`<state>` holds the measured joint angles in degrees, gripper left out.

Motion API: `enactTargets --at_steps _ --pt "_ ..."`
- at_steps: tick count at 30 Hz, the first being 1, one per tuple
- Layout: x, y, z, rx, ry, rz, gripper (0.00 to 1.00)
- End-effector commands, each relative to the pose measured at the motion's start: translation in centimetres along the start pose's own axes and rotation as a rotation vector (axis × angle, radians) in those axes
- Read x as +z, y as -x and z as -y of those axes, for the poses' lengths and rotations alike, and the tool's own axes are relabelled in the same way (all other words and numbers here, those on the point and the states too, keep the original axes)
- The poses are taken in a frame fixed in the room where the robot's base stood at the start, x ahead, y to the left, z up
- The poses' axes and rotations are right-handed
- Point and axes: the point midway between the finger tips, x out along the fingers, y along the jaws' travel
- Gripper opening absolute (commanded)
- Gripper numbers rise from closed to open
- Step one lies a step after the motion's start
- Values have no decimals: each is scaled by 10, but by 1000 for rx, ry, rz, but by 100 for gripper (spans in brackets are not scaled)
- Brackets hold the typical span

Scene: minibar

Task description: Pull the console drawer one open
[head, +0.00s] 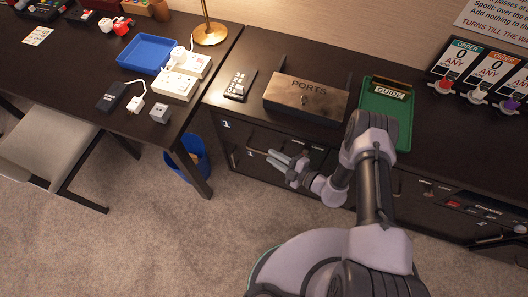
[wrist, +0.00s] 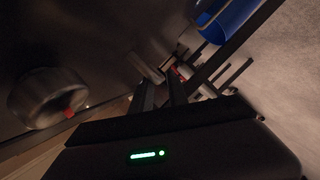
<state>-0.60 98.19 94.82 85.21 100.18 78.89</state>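The dark console (head: 225,98) stands right of the desk, its front carrying a drawer face (head: 235,138) marked with a white 1. That drawer looks closed. A short bar handle (head: 257,151) shows on the front, close to the tips of my gripper (head: 271,158). My gripper reaches left along the console front, its two fingers a little apart with nothing visible held. In the wrist view my gripper (wrist: 161,92) also shows a gap between its dark fingers. Whether a finger touches the handle I cannot tell; the wrist view is dark there.
A ports box (head: 306,97) and green tray (head: 371,125) sit on the console top. Carpet before the console is clear.

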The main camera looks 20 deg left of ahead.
Motion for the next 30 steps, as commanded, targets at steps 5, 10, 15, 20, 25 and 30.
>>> enactTargets --at_steps 5,10,15,20,25,30 --pt "1 -31 2 0 2 -2 20" --pt "0 -47 1 0 1 -1 20" --pt "0 -50 0 1 0 0 20" --pt "0 -50 0 1 0 0 16" --pt "0 -50 0 0 0 0 0" --pt "0 -50 0 0 0 0 0"
